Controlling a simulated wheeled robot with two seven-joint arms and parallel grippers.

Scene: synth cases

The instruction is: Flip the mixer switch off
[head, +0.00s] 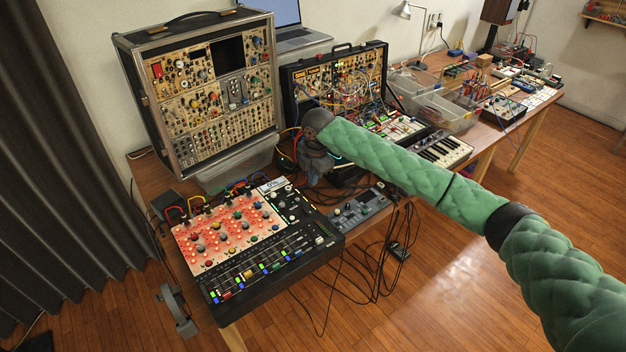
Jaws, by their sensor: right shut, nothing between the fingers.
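The mixer (318,227) lies on the wooden table in the middle of the head view. It is a black desk with a lit reddish knob panel, a fader row at the front and cables plugged in along its back. I cannot make out which small control is its switch or how it is set. My right gripper (313,180) is at the end of the green padded arm, behind the mixer's back right corner. It points down and is shut and empty, seemingly apart from the mixer. Its fingertips are small and dark. My left gripper is out of view.
A large modular synth case (205,95) stands behind the mixer on a clear bin. A second patched case (340,80) and a small keyboard (443,150) are to the right. A small grey device (360,208) sits beside the mixer. Cables hang off the front edge.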

